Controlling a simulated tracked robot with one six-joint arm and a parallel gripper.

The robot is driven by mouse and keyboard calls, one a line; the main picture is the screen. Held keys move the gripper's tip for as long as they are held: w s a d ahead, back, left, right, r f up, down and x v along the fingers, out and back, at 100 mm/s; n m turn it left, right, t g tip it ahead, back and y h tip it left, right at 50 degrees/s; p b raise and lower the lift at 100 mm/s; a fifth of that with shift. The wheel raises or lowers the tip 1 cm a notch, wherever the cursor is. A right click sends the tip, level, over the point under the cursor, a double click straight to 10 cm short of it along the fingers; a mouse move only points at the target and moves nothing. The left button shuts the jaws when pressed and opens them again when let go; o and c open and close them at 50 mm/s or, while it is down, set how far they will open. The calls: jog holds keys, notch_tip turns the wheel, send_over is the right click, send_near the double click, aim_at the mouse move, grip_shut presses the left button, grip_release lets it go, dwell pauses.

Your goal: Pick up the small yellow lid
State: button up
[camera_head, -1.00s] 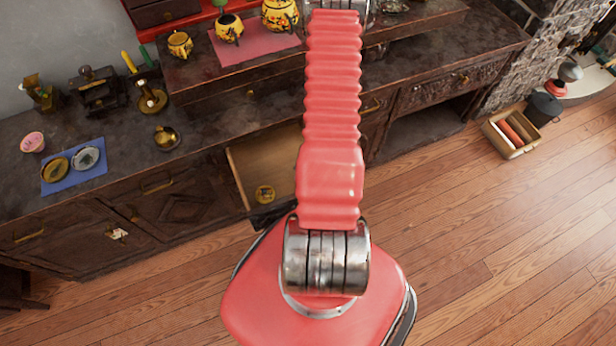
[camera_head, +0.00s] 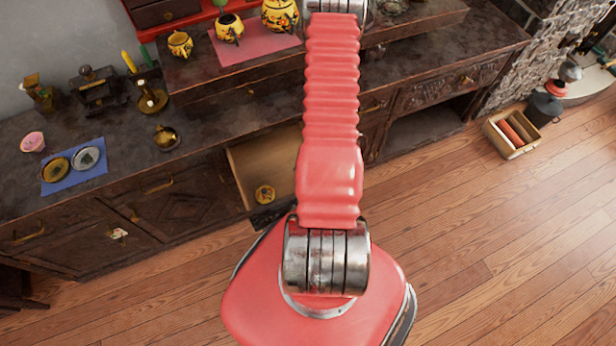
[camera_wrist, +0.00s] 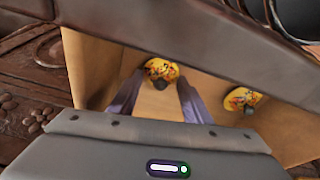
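Two round yellow lids with painted patterns lie in the open drawer in the wrist view. One lid (camera_wrist: 161,69) lies ahead of and between the fingertips of my gripper (camera_wrist: 159,84), and its dark knob shows. The other lid (camera_wrist: 241,99) lies to the right, outside the fingers. I cannot tell for sure which is smaller. My gripper is open, with no lid held. In the head view one yellow lid (camera_head: 264,194) shows in the drawer. My arm hides the other lid and the gripper there.
The drawer (camera_head: 240,180) has pale wooden walls, and the cabinet edge (camera_wrist: 200,45) crosses above it in the wrist view. Yellow teapots (camera_head: 229,28) stand on a pink cloth (camera_head: 262,45). A blue cloth (camera_head: 73,183) holds two round pieces.

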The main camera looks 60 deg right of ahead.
jog(key=c, duration=0.5)
jog(key=shift+r, duration=0.15)
notch_tip(320, 180, up, 12)
jog(key=w+a, duration=0.8)
jog(key=a, duration=0.1)
jog(key=w+a, duration=0.4)
jog(key=shift+a, duration=0.2)
dwell(0.8)
dwell(0.8)
jog(key=w+a+r+n, duration=0.2)
jog(key=w+a+r, duration=0.5)
jog(key=w+r, duration=0.55)
jog(key=shift+n+y, duration=0.5)
jog(key=shift+n, duration=0.4)
jog(key=w+a+r, duration=0.1)
jog(key=a+r, duration=0.2)
jog(key=r, duration=0.1)
jog(key=w+a+r, duration=0.2)
jog(key=a+r, duration=0.2)
jog(key=w+a+r, duration=0.2)
jog(key=a+r, duration=0.1)
jog(key=r, duration=0.1)
jog(key=shift+a+r, duration=0.3)
jog(key=shift+a, duration=0.05)
